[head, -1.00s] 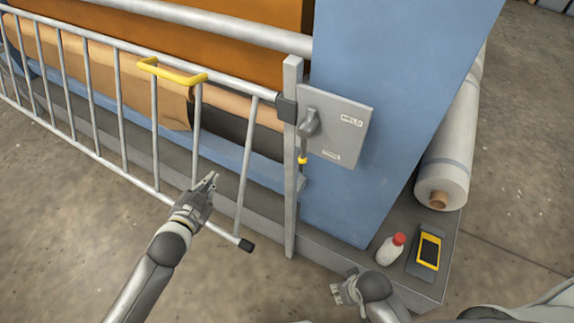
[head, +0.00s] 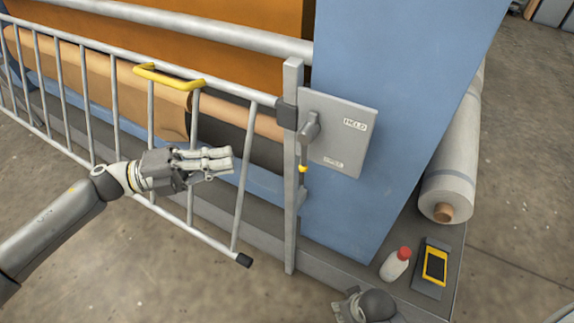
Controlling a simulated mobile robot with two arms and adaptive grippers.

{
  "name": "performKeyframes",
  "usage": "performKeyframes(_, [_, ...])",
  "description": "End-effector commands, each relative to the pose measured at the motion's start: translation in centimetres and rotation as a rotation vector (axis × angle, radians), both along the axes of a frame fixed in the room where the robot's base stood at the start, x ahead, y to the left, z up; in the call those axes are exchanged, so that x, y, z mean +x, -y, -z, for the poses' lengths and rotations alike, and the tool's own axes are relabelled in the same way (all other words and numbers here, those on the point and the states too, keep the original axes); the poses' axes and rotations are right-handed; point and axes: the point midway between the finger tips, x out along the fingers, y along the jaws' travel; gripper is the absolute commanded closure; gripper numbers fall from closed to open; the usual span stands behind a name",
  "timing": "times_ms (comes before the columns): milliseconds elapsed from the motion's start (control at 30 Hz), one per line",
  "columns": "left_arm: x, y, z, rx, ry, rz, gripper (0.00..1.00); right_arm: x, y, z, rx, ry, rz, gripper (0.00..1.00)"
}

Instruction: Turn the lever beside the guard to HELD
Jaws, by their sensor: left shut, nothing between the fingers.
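The grey lever (head: 309,127) sits on a grey plate (head: 346,120) on the blue machine frame, beside the guard's post. The plate reads HELD at its upper right; a smaller label sits lower down, probably FREE. The lever's handle does not clearly point at HELD. The barred guard (head: 236,190) stands to the left, with a yellow handle (head: 165,77) on its top rail. My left gripper (head: 230,160) is shut and empty, in front of the guard's bars, left of and below the lever, not touching it. My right gripper (head: 347,308) is partly cut off at the bottom edge.
A grey post (head: 291,220) stands between guard and plate, with a yellow-tipped part (head: 303,169) hanging beside it. A white bottle with red cap (head: 396,264) and a yellow-black device (head: 434,266) rest on the base ledge. A white roll (head: 452,170) lies to the right.

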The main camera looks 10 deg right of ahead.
Motion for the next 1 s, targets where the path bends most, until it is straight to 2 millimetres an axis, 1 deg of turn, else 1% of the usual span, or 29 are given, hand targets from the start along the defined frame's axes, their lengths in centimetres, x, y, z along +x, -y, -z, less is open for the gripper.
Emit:
performKeyframes(33, [-0.4, -0.5, 0.1, 0.021, 0.020, 0.030, 1.00, 0.0, 0.0, 0.2, 0.000, 0.000, 0.000, 0.60])
performKeyframes(100, [-0.9, -1.0, 0.2, 0.041, 0.036, 0.066, 1.00, 0.0, 0.0, 0.2, 0.000, 0.000, 0.000, 0.60])
performKeyframes(233, [-1.4, -1.5, 0.2, 0.060, 0.050, 0.099, 1.00, 0.0, 0.0, 0.2, 0.000, 0.000, 0.000, 0.60])
performKeyframes(633, [-1.6, -1.3, 0.2, 0.060, 0.051, 0.104, 1.00, 0.0, 0.0, 0.2, 0.000, 0.000, 0.000, 0.60])
performKeyframes(767, [-1.7, -0.1, 0.1, 0.058, 0.051, 0.107, 1.00, 0.0, 0.0, 0.4, 0.000, -0.001, 0.000, 0.60])
performKeyframes(867, [-1.8, 1.6, 0.1, 0.057, 0.052, 0.108, 1.00, -0.1, 0.0, 0.6, -0.001, -0.003, 0.000, 0.60])
performKeyframes(1000, [-2.1, 4.7, 0.1, 0.058, 0.052, 0.108, 1.00, -0.2, 0.0, 0.9, 0.000, -0.005, -0.001, 0.60])
